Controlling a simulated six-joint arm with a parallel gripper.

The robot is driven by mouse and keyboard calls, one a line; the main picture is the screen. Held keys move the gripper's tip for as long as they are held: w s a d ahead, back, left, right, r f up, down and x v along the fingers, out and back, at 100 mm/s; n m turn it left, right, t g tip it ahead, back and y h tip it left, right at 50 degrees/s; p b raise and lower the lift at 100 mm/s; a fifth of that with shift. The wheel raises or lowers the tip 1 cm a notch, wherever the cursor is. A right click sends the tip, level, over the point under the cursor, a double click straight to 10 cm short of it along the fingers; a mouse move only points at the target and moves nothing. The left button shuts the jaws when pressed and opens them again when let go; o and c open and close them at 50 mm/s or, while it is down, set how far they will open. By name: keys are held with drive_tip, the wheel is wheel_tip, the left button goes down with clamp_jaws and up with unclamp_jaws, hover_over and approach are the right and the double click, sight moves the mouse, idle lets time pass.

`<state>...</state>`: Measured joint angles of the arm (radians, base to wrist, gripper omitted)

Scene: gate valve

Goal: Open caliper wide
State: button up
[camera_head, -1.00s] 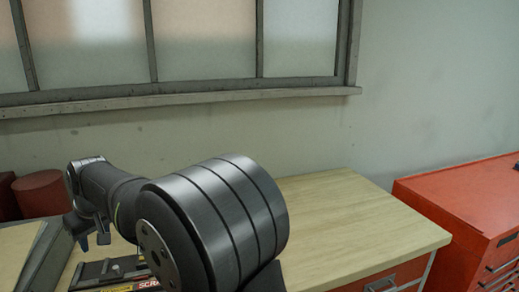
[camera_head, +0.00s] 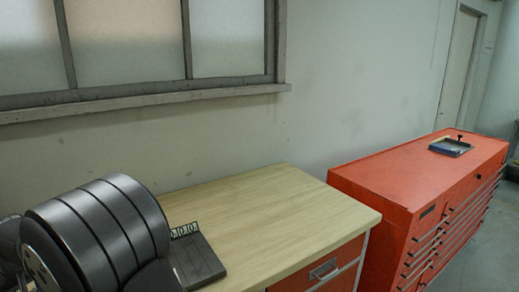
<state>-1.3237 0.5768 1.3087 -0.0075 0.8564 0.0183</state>
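No caliper can be made out in the head view. My gripper is outside the picture; only a thick dark link of my own arm fills the lower left corner and hides the bench's left part. A dark grey flat plate (camera_head: 198,260) lies on the wooden bench (camera_head: 270,210), just right of my arm link. A small strip with pale number-like marks (camera_head: 184,230) stands at the plate's far edge; I cannot read it for certain.
A red tool cabinet (camera_head: 385,190) with several drawers stands right of the bench. A small tray (camera_head: 450,148) with a blue part sits on it, a small dark knob-like thing (camera_head: 459,138) beside it. The bench's right half is clear. A window (camera_head: 155,40) is behind.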

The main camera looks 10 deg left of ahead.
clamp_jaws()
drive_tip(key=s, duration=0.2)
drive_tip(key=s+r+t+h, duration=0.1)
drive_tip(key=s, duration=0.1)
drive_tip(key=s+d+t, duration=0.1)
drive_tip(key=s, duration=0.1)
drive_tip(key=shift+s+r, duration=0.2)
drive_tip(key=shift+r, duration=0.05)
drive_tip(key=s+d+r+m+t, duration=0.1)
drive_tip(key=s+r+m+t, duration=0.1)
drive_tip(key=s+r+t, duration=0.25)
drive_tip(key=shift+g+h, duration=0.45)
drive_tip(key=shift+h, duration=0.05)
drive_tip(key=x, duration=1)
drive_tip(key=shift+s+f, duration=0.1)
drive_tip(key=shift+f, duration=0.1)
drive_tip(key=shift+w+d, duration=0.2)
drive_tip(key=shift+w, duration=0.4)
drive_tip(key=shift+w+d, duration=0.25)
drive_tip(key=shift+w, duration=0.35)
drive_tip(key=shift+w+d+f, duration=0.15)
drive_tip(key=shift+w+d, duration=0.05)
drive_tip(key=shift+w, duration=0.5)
